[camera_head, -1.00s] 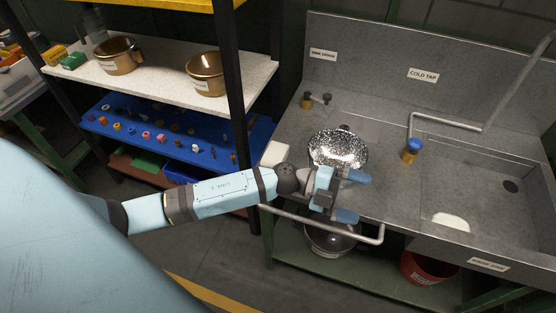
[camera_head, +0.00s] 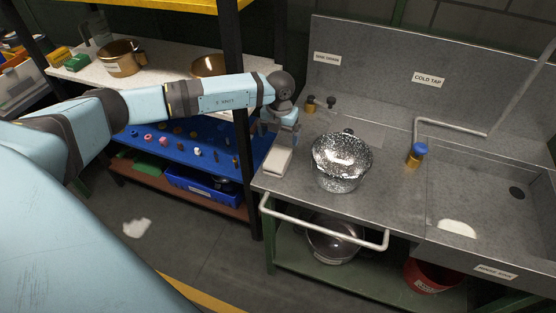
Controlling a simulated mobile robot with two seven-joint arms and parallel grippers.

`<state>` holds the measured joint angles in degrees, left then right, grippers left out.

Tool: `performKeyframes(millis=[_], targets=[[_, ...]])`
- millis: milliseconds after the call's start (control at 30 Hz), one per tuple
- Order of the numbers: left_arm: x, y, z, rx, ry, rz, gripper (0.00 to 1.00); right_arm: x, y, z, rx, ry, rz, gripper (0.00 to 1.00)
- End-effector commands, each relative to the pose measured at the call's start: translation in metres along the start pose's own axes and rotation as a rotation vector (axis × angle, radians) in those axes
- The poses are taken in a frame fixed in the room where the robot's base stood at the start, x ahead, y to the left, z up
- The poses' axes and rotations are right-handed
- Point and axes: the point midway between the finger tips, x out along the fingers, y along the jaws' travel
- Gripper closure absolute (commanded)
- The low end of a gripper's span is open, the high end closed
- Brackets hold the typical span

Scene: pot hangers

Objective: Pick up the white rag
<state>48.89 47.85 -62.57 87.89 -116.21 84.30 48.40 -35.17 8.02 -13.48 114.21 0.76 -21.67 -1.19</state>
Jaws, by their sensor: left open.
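A white, flat, rectangular thing (camera_head: 277,161), which looks like a folded rag, lies at the left end of the grey counter. My left gripper (camera_head: 281,143) points down right at its far end and is open. The gripper overlaps that end in the picture, so I cannot tell if they touch. A second white, crumpled scrap (camera_head: 137,228) lies on the floor at the left. I cannot tell for sure which of the two is the rag. My right gripper is not in view.
A speckled metal bowl (camera_head: 341,158) stands on the counter just right of the gripper. A rail (camera_head: 325,233) runs along the counter's front. A shelf post (camera_head: 243,130) stands close on the left. The sink (camera_head: 490,190) with a blue-topped tap (camera_head: 418,152) is at the right.

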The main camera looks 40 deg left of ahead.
Motion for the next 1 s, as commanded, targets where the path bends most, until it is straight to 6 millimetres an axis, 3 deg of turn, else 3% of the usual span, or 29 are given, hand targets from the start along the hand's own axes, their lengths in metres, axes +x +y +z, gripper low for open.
performKeyframes(millis=[100,367,633,967,1000], targets=[[0.02,0.0,0.0,-0.001,0.001,-0.001,0.02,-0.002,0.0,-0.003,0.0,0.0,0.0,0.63],[0.04,-0.001,-0.002,0.001,0.002,-0.002,0.02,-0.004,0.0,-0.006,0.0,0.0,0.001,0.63],[0.078,-0.003,-0.006,0.0,0.002,-0.003,0.02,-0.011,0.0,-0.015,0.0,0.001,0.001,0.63],[0.086,-0.003,-0.005,0.001,0.0,-0.003,0.02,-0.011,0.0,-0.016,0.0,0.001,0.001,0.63],[0.086,-0.003,-0.005,0.001,0.0,-0.003,0.11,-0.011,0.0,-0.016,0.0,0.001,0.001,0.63]])
